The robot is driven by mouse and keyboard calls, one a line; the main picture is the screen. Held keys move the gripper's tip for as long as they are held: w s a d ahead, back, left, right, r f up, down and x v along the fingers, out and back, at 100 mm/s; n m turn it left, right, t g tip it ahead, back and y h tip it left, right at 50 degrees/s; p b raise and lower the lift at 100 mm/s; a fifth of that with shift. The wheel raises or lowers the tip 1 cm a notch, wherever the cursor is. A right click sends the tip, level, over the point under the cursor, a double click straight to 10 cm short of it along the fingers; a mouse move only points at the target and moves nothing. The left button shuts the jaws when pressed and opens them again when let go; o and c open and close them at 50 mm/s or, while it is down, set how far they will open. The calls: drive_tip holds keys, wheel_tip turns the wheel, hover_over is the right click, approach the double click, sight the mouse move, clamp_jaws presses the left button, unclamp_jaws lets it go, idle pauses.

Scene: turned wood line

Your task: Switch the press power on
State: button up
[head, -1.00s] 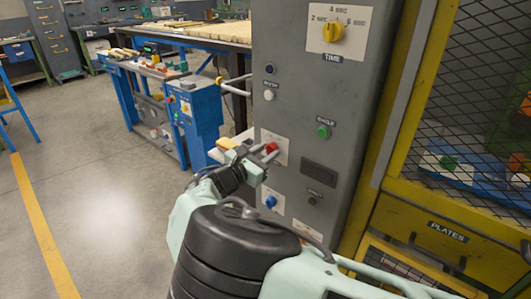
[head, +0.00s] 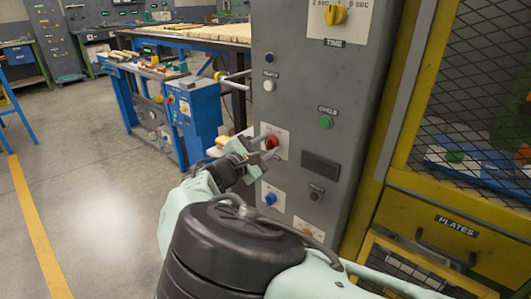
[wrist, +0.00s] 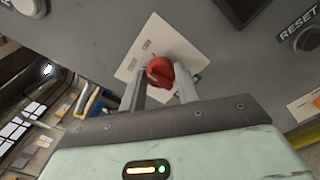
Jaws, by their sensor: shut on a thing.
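The grey press control column (head: 310,90) stands in the middle of the head view. A red rotary switch (head: 271,142) sits on a white plate on its face, above a blue knob. My gripper (head: 264,140) is at the red switch, with its fingers reaching to the panel. In the wrist view the red switch (wrist: 160,72) is between the two grey fingertips, and my gripper (wrist: 160,85) is shut on it. The switch's plate (wrist: 147,45) has small marks too small to read.
A blue knob (head: 270,198), a RESET button (wrist: 307,39), a green button (head: 325,122), a white button (head: 268,86) and a yellow TIME dial (head: 335,14) share the panel. A yellow mesh guard (head: 470,110) stands right. Open floor (head: 90,190) lies left.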

drive_tip(key=m+b, duration=0.2)
drive_tip(key=m, duration=0.1)
drive_tip(key=shift+f+m, duration=0.25)
drive_tip(key=shift+m, duration=0.05)
drive_tip(key=shift+r+m+b, duration=0.1)
drive_tip(key=shift+m+b, duration=0.85)
drive_tip(key=shift+m, duration=0.15)
drive_tip(key=o, duration=1)
drive_tip(key=b+v, duration=0.1)
drive_tip(key=v, duration=1.6)
drive_tip(key=shift+s+a, duration=0.1)
drive_tip(key=shift+s, duration=0.15)
